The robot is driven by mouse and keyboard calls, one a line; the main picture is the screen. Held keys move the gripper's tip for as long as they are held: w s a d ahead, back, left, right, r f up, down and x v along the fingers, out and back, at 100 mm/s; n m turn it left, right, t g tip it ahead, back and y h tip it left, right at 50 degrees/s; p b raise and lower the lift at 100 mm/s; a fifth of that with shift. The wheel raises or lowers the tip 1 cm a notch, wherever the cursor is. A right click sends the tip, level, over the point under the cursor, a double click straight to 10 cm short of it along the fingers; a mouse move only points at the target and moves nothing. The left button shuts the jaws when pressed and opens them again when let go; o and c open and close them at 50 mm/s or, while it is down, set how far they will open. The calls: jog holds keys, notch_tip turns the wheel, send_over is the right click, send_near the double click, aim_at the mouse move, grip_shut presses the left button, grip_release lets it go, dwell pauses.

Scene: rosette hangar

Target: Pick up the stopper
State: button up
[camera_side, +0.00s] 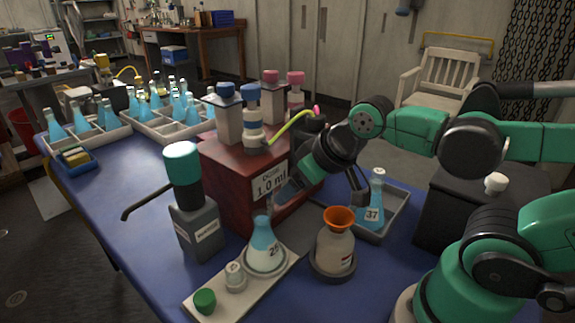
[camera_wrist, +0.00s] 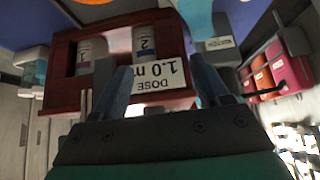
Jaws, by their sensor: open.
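A small green stopper-like cap (camera_side: 204,301) sits at the near end of a pale board (camera_side: 221,303) at the table's front. Beside it on the board stands a pale, labelled, rounded piece (camera_side: 236,277); I cannot tell which of the two is the stopper. A blue-filled flask (camera_side: 264,246) marked 25 stands farther along the board. My gripper (camera_side: 283,197) is open and empty, pointing down in front of the red dose box (camera_side: 225,165), above and behind the flask. Its two bluish fingers (camera_wrist: 162,75) are apart in the wrist view. No stopper is identifiable there.
A bottle with an orange funnel (camera_side: 338,217) stands right of the board. A grey bottle with a green top (camera_side: 198,232) stands left. A tray (camera_side: 397,215) holds flask 37 (camera_side: 374,207). A white knob (camera_side: 495,183) tops a black box (camera_side: 460,205). The blue table's left front is clear.

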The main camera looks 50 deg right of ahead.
jog(key=shift+c, duration=0.2)
jog(key=shift+c, duration=1)
notch_tip(320, 180, up, 5)
jog(key=n+g, duration=0.5)
jog(key=g, duration=0.2)
send_over(233, 268)
notch_tip(233, 268, down, 9)
jog(key=shift+r, duration=0.2)
jog(key=shift+f, duration=3.1)
